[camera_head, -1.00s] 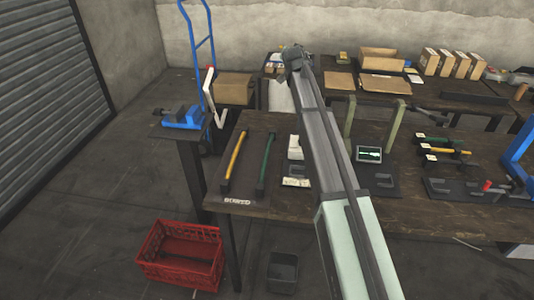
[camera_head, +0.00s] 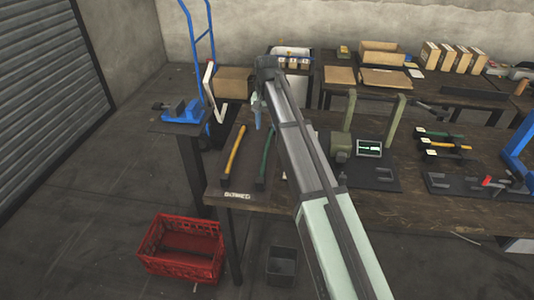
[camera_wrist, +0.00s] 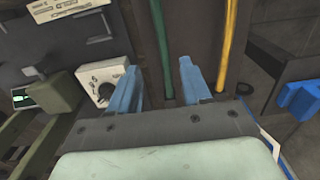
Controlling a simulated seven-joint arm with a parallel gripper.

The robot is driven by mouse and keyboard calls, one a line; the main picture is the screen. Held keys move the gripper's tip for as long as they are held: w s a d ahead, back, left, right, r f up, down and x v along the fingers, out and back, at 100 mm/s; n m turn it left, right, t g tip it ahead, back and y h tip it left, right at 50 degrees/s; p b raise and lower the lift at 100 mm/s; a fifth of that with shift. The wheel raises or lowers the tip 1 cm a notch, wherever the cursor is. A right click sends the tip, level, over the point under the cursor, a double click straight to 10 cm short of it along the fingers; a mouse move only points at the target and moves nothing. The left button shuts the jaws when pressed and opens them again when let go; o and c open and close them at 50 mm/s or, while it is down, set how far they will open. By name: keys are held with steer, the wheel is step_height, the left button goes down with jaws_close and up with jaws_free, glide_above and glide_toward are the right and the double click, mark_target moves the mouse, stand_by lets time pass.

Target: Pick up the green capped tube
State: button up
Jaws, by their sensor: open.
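The green capped tube (camera_head: 265,157) lies on the dark mat marked "SORTED" (camera_head: 237,195) at the left end of the workbench, with a dark cap at its near end. Its far part is partly hidden by my arm. A yellow capped tube (camera_head: 234,150) lies beside it on the left. My gripper (camera_head: 257,118) is open and empty above the far part of the mat. In the wrist view my gripper (camera_wrist: 159,66) has its blue fingers on either side of the green tube (camera_wrist: 163,45) in the picture, apart from it. The yellow tube (camera_wrist: 228,45) shows to the right.
A green press with a small screen (camera_head: 369,149) stands right of my arm. More capped tubes (camera_head: 445,145) lie farther right. A blue vise (camera_head: 183,112) is at the left. A red crate (camera_head: 182,250) and a dark bin (camera_head: 282,265) stand on the floor.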

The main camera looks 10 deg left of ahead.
mark_target(267, 150)
step_height(267, 150, down, 13)
steer(key=shift+s+d+f, duration=0.1)
steer(key=shift+s+f, duration=0.05)
jaws_close()
stand_by(1.0)
